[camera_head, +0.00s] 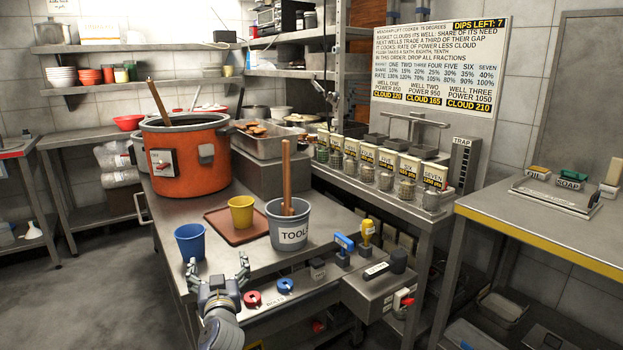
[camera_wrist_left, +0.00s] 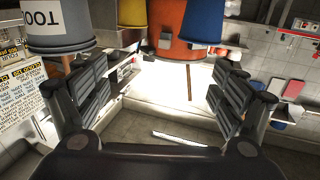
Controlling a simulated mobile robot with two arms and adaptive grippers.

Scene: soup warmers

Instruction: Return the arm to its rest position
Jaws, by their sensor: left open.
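My left gripper (camera_head: 216,276) is at the front edge of the metal table (camera_head: 330,225), just below the blue cup (camera_head: 190,243). Its fingers are spread apart with nothing between them. In the left wrist view my left gripper (camera_wrist_left: 160,100) also shows open and empty. That view appears upside down, with the blue cup (camera_wrist_left: 202,22), the yellow cup (camera_wrist_left: 131,12) and the grey TOOLS bucket (camera_wrist_left: 60,28) along its top. My right gripper is in neither view.
A large orange pot (camera_head: 185,165) stands behind a brown tray (camera_head: 232,226) bearing the yellow cup (camera_head: 241,212). The TOOLS bucket (camera_head: 288,226) holds a wooden handle. Red (camera_head: 252,298) and blue (camera_head: 284,286) knobs line the front edge. Open floor (camera_head: 100,300) lies left.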

